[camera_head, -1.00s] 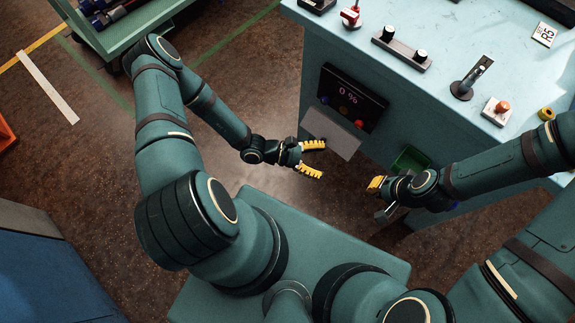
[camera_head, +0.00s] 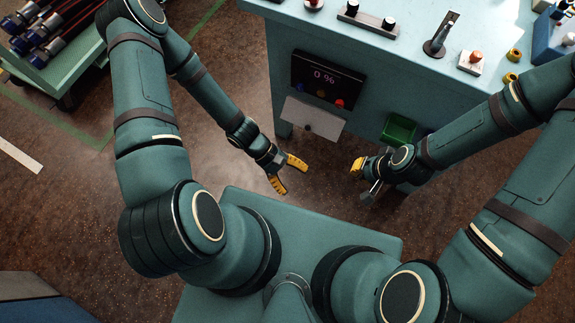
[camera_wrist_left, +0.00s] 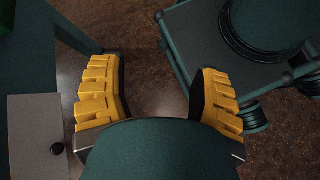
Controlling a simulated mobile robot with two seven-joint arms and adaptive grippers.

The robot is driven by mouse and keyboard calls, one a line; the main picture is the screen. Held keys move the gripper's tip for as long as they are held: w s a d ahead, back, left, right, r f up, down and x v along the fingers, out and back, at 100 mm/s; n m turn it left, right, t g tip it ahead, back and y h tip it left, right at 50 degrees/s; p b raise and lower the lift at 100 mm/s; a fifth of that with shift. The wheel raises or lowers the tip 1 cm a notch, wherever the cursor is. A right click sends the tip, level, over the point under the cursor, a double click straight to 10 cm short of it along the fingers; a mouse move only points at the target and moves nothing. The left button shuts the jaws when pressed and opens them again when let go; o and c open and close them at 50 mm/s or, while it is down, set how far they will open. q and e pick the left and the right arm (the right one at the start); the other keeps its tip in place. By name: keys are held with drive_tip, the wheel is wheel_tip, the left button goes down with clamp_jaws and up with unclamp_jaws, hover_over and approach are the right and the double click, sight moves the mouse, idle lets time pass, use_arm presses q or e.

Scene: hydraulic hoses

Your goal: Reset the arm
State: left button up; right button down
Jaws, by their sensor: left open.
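My left arm reaches forward from the left in the head view. Its gripper (camera_head: 295,180) is open and empty, with its yellow fingers apart above the brown floor, short of the bench front. In the left wrist view the same gripper (camera_wrist_left: 157,80) shows both yellow fingers wide apart, with only floor between them. My right gripper (camera_head: 362,181) is near the green bin in the picture, one yellow finger and a grey metal part showing. Its jaw gap is unclear.
A light blue workbench (camera_head: 292,45) stands ahead, with a "0 %" screen (camera_head: 325,77), a grey panel (camera_head: 312,118) and a green bin (camera_head: 398,129). Controls, including a lever (camera_head: 440,35), stand on top. A cart with hoses (camera_head: 50,40) is at upper left.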

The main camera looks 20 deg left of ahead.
use_arm(q)
drive_tip(key=shift+s+a, duration=0.1)
idle(0.7)
drive_tip(key=w+a+r+m+t+y, duration=0.2)
drive_tip(key=w+r+m+t+y, duration=0.2)
drive_tip(key=m, duration=0.5)
drive_tip(key=shift+w+r+t+y, duration=0.3)
drive_tip(key=shift+w+r+y, duration=0.5)
drive_tip(key=shift+w+y, duration=0.35)
drive_tip(key=shift+s, duration=0.15)
drive_tip(key=c, duration=0.3)
drive_tip(key=shift+a, duration=0.1)
